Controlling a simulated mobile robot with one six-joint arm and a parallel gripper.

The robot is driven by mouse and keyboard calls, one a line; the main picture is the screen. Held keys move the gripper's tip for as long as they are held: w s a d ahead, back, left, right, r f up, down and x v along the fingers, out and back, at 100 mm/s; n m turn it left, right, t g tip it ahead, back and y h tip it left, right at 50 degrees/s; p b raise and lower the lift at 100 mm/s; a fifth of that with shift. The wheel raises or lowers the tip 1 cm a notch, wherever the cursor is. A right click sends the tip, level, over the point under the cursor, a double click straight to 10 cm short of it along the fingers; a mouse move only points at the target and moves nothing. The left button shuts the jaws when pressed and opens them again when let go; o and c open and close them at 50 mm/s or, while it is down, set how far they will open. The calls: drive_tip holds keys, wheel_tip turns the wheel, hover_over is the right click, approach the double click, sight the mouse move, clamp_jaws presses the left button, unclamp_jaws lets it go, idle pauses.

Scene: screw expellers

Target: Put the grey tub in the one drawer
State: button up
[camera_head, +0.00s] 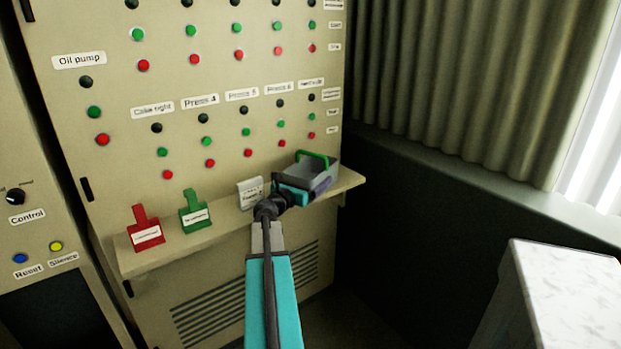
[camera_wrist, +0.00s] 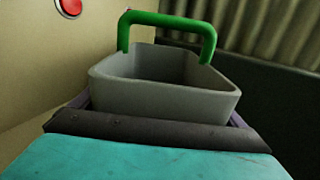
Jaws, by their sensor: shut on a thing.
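The grey tub (camera_head: 318,173) is at the right end of the narrow shelf on the control panel, with a green handle standing up behind it. It also shows close up in the wrist view (camera_wrist: 165,96), upright and empty as far as I can see inside. My gripper (camera_head: 318,188) is at the tub's near side and shut on it; the dark and teal gripper body (camera_wrist: 155,130) hides the tub's lower part. I cannot tell whether the tub's base touches the shelf. No drawer can be made out in either view.
The shelf (camera_head: 228,232) also holds a red tag (camera_head: 146,234), a green tag (camera_head: 194,214) and a pale labelled card (camera_head: 250,190) left of my gripper. The panel's buttons are just behind. A white-topped surface (camera_head: 565,295) stands at the lower right.

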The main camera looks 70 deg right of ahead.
drive_tip(key=shift+f, duration=0.1)
drive_tip(key=o, duration=0.9)
drive_tip(key=shift+a, duration=0.1)
drive_tip(key=shift+w+a+b, duration=0.1)
drive_tip(key=shift+w+a, duration=0.25)
drive_tip(key=shift+a, duration=1.6)
drive_tip(key=shift+w+a+b, duration=0.1)
drive_tip(key=shift+w+a, duration=0.25)
drive_tip(key=shift+a, duration=1.55)
drive_tip(key=shift+w+a+b, duration=0.1)
drive_tip(key=shift+w+a, duration=0.25)
drive_tip(key=shift+a, duration=1.6)
